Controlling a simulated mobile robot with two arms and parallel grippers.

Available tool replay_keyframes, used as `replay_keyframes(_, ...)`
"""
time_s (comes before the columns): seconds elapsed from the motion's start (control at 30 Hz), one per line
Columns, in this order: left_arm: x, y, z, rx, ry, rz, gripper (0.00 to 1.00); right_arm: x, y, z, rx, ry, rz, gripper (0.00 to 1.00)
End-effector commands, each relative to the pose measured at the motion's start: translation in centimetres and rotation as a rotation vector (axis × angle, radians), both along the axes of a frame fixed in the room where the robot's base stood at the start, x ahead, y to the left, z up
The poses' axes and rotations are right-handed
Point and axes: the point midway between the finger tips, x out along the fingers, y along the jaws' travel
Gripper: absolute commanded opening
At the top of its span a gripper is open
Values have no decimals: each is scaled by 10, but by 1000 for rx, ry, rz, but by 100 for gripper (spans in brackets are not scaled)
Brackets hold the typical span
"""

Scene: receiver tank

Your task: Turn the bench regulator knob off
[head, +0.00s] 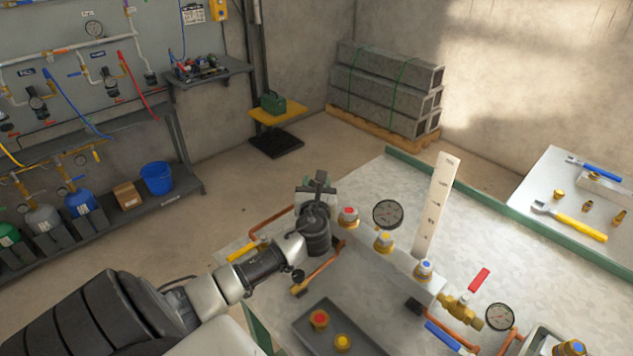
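The steel-topped bench (470,230) stands at the lower right in the head view. I see nothing clearly held. My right gripper is out of view.
A dial gauge (388,214) and an upright white scale plate (436,205) rise from the manifold. A red-handled valve (462,306) and second gauge (499,317) stand nearer. A dark tray (345,325) holds two fittings. Wrenches (570,222) lie at right.

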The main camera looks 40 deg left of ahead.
Motion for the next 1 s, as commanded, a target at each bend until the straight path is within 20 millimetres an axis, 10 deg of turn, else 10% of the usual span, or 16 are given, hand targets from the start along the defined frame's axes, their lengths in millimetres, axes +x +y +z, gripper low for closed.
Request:
replay_keyframes(0.47,0,0,0,3,2,15,18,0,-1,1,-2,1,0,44)
replay_keyframes(0.5,0,0,0,3,2,15,43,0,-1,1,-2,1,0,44)
replay_keyframes(0.67,0,0,0,1,2,14,67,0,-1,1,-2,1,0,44)
replay_keyframes(1.0,-3,-3,-1,0,1,13,67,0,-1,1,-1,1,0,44)
